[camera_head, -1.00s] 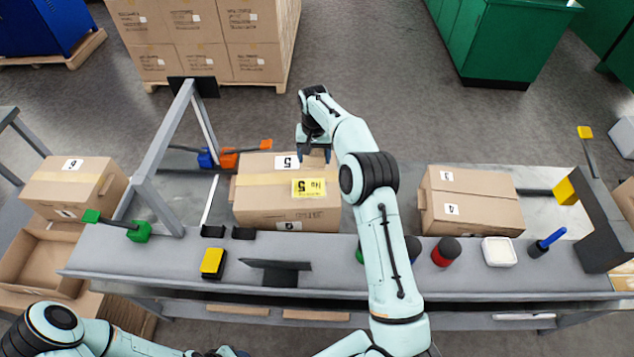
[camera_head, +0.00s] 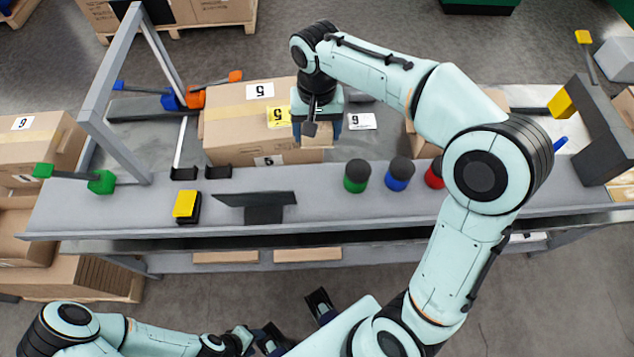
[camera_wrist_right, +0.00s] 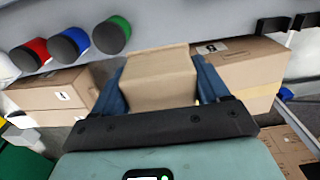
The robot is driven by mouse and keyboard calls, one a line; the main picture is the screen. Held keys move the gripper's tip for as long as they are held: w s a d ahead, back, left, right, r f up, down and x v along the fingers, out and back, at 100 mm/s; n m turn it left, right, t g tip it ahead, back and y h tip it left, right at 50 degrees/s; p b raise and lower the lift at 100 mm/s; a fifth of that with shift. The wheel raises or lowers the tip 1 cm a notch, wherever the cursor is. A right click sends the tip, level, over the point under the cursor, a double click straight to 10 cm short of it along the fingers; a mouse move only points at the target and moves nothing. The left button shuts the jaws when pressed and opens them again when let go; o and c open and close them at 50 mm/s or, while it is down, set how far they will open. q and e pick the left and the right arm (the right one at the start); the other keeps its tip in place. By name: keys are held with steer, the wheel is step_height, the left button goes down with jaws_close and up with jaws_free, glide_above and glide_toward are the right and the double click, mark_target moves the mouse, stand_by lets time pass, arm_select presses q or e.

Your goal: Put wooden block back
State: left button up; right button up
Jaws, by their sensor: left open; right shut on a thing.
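The wooden block (camera_wrist_right: 160,78) is a plain tan block between the blue fingers of my right gripper (camera_wrist_right: 162,92) in the wrist view. In the head view my right gripper (camera_head: 317,132) hangs over the right end of the taped carton marked 5 (camera_head: 235,132), and the block (camera_head: 314,156) shows partly below it. I cannot tell how high the block is above the bench. My left gripper (camera_head: 296,324) is open and empty, low in front of the bench.
The bench (camera_head: 330,205) holds green (camera_head: 356,176), blue (camera_head: 398,174) and red (camera_head: 433,175) dark-topped cylinders, a yellow-topped block (camera_head: 186,205) and a black stand (camera_head: 262,207). A grey frame (camera_head: 115,90) rises at left. A white label (camera_head: 362,121) lies right of my right gripper.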

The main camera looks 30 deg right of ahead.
mark_target(317, 182)
step_height(317, 182, down, 20)
steer(key=b, duration=0.2)
steer(key=shift+r+b, duration=0.2)
steer(key=shift+b, duration=0.1)
steer(key=shift+f, duration=0.1)
steer(key=shift+f, duration=0.15)
steer(key=o, duration=0.9)
steer(key=shift+o, duration=0.2)
steer(key=shift+r, duration=0.3)
step_height(317, 182, up, 12)
steer(key=p, duration=0.1)
steer(key=shift+p, duration=0.3)
